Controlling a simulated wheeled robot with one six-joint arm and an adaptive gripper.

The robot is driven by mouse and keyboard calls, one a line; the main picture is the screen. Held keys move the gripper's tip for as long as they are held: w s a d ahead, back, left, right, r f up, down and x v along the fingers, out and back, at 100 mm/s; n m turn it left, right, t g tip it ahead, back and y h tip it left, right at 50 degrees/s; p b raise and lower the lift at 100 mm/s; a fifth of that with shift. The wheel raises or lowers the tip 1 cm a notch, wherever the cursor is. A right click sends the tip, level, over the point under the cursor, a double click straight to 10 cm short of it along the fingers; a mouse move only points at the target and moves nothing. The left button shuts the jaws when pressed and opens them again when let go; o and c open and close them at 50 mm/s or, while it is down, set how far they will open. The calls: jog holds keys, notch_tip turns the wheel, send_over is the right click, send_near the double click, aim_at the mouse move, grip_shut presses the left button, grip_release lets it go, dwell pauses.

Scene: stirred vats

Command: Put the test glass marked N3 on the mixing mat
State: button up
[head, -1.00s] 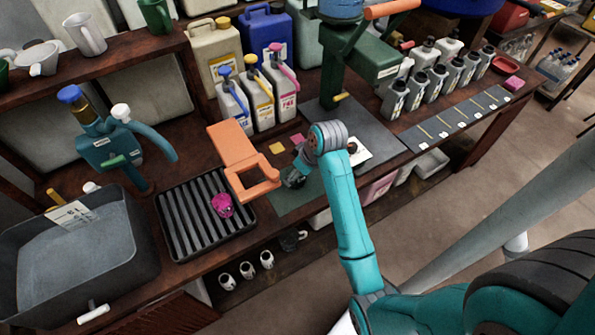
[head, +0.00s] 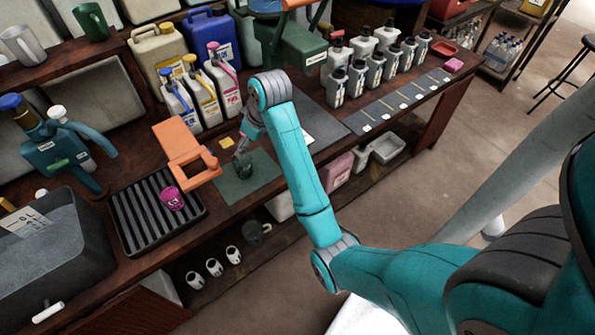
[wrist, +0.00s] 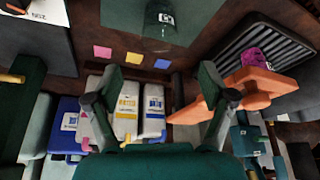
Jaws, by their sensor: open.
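A dark, see-through test glass (head: 244,168) stands on the green mixing mat (head: 232,190) in the head view. In the wrist view the glass (wrist: 157,20) is at the top middle, on the mat (wrist: 118,14). It bears a small white label that I cannot read for certain. My gripper (head: 243,148) is just above and behind the glass in the head view, partly hidden by my arm. In the wrist view my gripper (wrist: 160,98) has its two fingers wide apart with nothing between them, and the glass is beyond them.
An orange clamp-like piece (head: 185,153) lies left of the mat. A ribbed black tray (head: 135,215) holds a magenta cup (head: 172,198). Jugs (head: 222,85) stand behind, a green machine (head: 285,50) at the back. Several bottles (head: 375,70) stand right.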

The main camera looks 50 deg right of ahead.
jog(key=shift+f, duration=0.1)
jog(key=s+a+f+m+t, duration=0.1)
jog(key=s+a+f, duration=0.25)
jog(key=f, duration=0.25)
jog(key=s+a+f+t, duration=0.1)
jog(key=s+a+f, duration=0.1)
jog(key=a+f, duration=0.3)
jog(key=s+a+f+t+h, duration=0.1)
jog(key=s+a+f, duration=0.15)
jog(key=s, duration=0.25)
jog(key=s+a+f+t, duration=0.1)
jog(key=s+a+f, duration=0.15)
jog(key=s, duration=0.35)
jog(key=s+a+r+t, duration=0.2)
jog(key=s, duration=0.5)
jog(key=s+a+r+t, duration=0.1)
jog(key=s+a, duration=0.1)
jog(key=s, duration=0.5)
jog(key=s+a+r+t, duration=0.2)
jog(key=s+r+t, duration=0.1)
jog(key=s+r, duration=0.8)
jog(key=shift+a+r+y, duration=0.2)
jog(key=shift+r+y, duration=0.1)
